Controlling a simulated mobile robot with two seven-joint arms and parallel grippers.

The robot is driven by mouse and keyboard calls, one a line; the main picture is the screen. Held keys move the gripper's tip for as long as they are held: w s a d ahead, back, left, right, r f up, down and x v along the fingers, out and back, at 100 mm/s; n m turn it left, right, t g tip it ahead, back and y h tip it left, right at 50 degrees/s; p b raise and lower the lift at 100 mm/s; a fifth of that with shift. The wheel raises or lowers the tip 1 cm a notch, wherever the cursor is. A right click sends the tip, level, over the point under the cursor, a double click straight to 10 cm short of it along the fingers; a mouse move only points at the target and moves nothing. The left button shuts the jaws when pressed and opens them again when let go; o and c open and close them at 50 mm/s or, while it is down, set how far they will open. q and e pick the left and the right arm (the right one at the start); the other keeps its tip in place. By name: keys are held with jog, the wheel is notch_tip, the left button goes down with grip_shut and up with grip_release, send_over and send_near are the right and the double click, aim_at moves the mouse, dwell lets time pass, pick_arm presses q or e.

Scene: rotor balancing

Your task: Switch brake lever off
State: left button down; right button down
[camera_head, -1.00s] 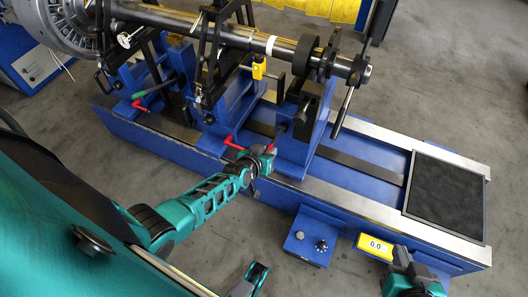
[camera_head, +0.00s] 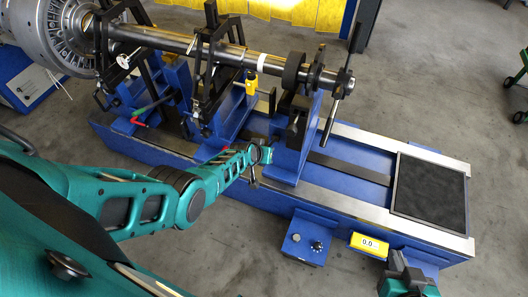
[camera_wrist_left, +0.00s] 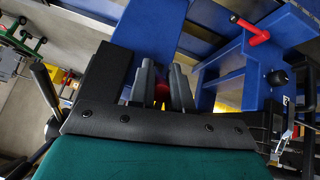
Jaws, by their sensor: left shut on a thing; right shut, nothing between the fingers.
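My left gripper (camera_head: 264,154) is at the front of the blue upright stand (camera_head: 292,140) near the shaft's right end. In the left wrist view, its grey fingers (camera_wrist_left: 163,88) are shut on a red lever (camera_wrist_left: 136,92), which shows only in part between and behind them. In the head view the arm and gripper hide this lever. Another red brake lever (camera_wrist_left: 257,31) stands free at upper right in the left wrist view. A further red lever (camera_head: 139,123) is at the left stand. My right gripper (camera_head: 401,266) is shut and empty at the lower right.
A long steel shaft (camera_head: 180,42) with a bladed rotor (camera_head: 62,45) lies across the stands. A blue control box (camera_head: 306,242) and a yellow display (camera_head: 369,243) are at the front of the blue bed. A black mat (camera_head: 430,192) covers the bed's right end.

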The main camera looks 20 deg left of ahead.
pick_arm(q)
jog(key=shift+w+a+r, duration=0.1)
jog(key=shift+w+r, duration=0.25)
jog(key=shift+w, duration=0.05)
jog(key=c, duration=1.3)
grip_release()
jog(key=shift+c, duration=0.2)
jog(key=shift+o, duration=1.3)
jog(key=shift+s+f, duration=0.15)
jog(key=shift+f, duration=0.05)
jog(key=p+v, duration=0.2)
jog(key=v, duration=0.1)
jog(key=shift+r+p, duration=0.15)
jog(key=shift+p, duration=0.15)
jog(key=shift+s+b, duration=0.15)
jog(key=shift+b, duration=0.25)
jog(key=v, duration=0.9)
jog(key=shift+s+r, duration=0.15)
jog(key=shift+r, duration=0.1)
